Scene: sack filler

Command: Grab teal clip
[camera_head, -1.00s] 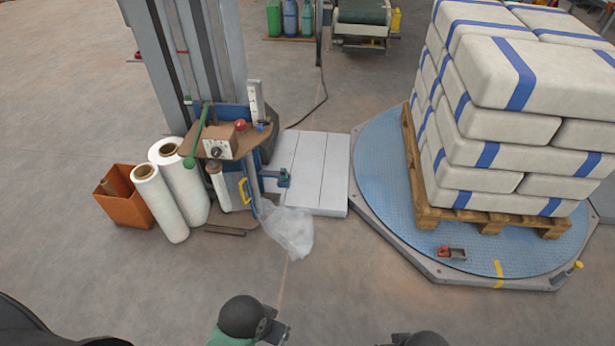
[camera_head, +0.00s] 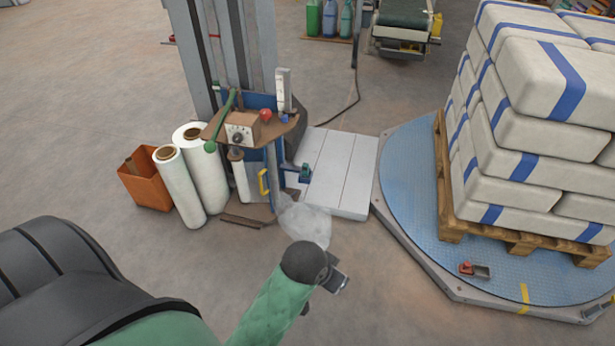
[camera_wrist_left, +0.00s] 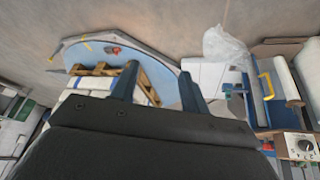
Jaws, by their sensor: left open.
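A small teal clip (camera_head: 305,173) sits at the end of a short blue arm on the wrapping machine, just above the white ramp. My left gripper (camera_head: 334,280) is in front of the machine, nearer to me than the clip and apart from it. In the left wrist view its two fingers (camera_wrist_left: 158,88) are spread with nothing between them. My right gripper is not in view.
Clear film (camera_head: 306,222) hangs from the machine between my left gripper and the clip. A yellow handle (camera_head: 264,182) and film rolls (camera_head: 178,180) are to the left. The turntable (camera_head: 408,190) with stacked sacks (camera_head: 545,130) stands at right. Floor in front is open.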

